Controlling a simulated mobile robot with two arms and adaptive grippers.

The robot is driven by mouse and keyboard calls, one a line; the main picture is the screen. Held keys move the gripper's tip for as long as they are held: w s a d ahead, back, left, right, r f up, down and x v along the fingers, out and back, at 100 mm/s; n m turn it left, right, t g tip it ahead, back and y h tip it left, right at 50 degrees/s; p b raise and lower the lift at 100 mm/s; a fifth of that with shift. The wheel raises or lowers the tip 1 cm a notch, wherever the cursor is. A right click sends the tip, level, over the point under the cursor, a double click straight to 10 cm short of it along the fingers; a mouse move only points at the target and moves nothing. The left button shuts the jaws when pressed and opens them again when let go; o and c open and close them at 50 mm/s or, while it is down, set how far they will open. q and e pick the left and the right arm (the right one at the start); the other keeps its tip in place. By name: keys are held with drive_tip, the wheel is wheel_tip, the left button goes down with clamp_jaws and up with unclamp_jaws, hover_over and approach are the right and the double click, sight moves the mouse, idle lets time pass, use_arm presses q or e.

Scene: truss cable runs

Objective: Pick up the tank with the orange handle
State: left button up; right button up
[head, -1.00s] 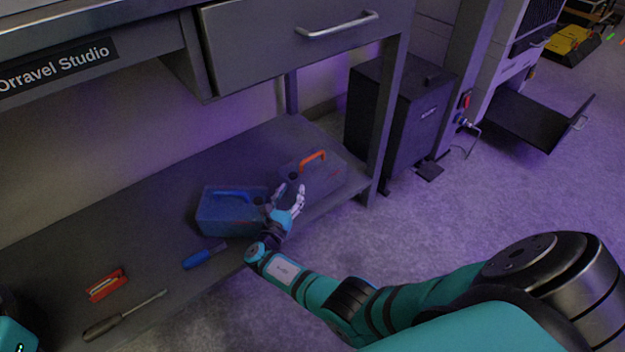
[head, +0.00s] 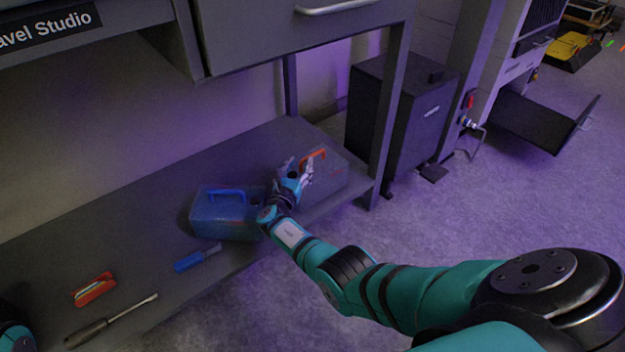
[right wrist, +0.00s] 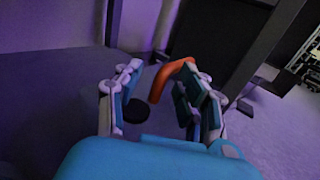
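The tank with the orange handle (head: 330,174) is a grey box on the lower shelf, near the shelf's right end. Its orange handle (head: 313,158) also shows in the right wrist view (right wrist: 170,76), between my right gripper's fingers. A dark round cap (right wrist: 134,110) shows below the handle there. My right gripper (head: 298,168) is open at the handle, its fingers on either side with gaps visible. The gripper hides part of the tank. A blue tank with a blue handle (head: 225,218) stands to the left. My left gripper is not in view.
The shelf (head: 130,215) also bears a blue-handled tool (head: 197,258), a red item (head: 94,289) and a screwdriver (head: 112,321). A drawer (head: 300,35) hangs above. A table leg (head: 392,115) and a black cabinet (head: 425,125) stand to the right.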

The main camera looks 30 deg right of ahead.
clamp_jaws()
idle(0.3)
drive_tip(key=shift+r, duration=0.1)
